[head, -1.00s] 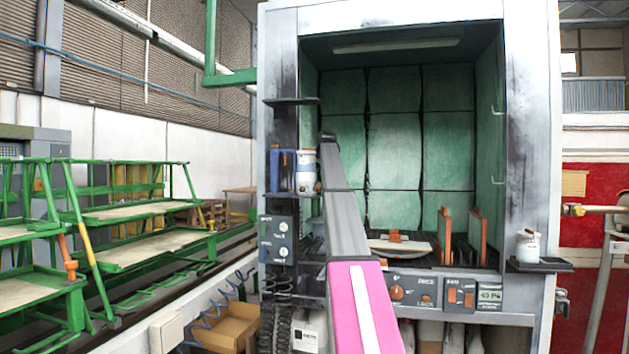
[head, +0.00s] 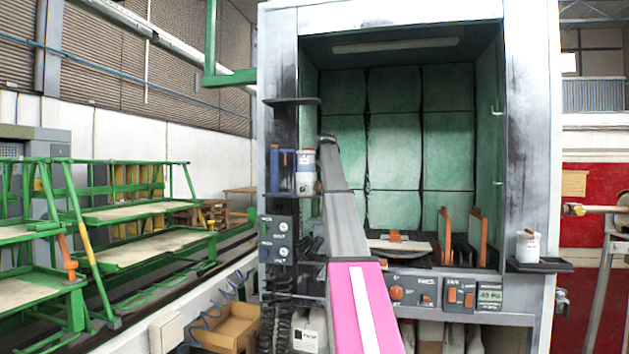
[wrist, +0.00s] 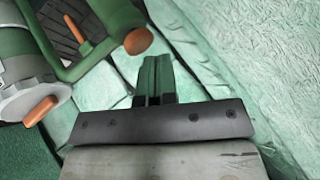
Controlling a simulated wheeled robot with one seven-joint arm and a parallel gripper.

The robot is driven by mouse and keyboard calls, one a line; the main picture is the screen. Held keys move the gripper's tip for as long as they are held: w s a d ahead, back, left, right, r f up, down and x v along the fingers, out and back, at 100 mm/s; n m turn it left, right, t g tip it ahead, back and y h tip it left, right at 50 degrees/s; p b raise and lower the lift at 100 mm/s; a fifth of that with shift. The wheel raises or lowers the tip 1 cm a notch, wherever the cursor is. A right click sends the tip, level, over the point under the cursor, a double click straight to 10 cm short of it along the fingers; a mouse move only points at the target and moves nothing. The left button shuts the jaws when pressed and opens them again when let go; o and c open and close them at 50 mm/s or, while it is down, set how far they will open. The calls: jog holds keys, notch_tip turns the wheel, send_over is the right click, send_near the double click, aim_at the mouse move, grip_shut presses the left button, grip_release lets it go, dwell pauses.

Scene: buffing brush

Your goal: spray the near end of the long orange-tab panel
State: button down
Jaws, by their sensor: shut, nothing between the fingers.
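A long pale panel with an orange tab (head: 395,236) lies flat on the dark grate inside the booth in the head view. My arm passes in front of its left side and hides part of it. My gripper (wrist: 155,82) is in the wrist view, its dark green fingers together and empty beyond a dark bar. My gripper does not show clearly in the head view. A green and grey device with orange knobs (wrist: 30,60) fills the left of the wrist view; I cannot tell if it is the sprayer.
Two upright orange-edged plates (head: 460,238) stand on the grate right of the panel. A white jar (head: 527,246) is on the right shelf. Padded green walls (head: 395,150) enclose the booth.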

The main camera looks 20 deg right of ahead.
jog(key=shift+f, duration=0.5)
dwell(1.4)
jog(key=shift+r, duration=0.1)
dwell(2.7)
jog(key=shift+r, duration=0.8)
jog(key=shift+r, duration=0.1)
jog(key=shift+r, duration=2.45)
jog(key=shift+s, duration=0.1)
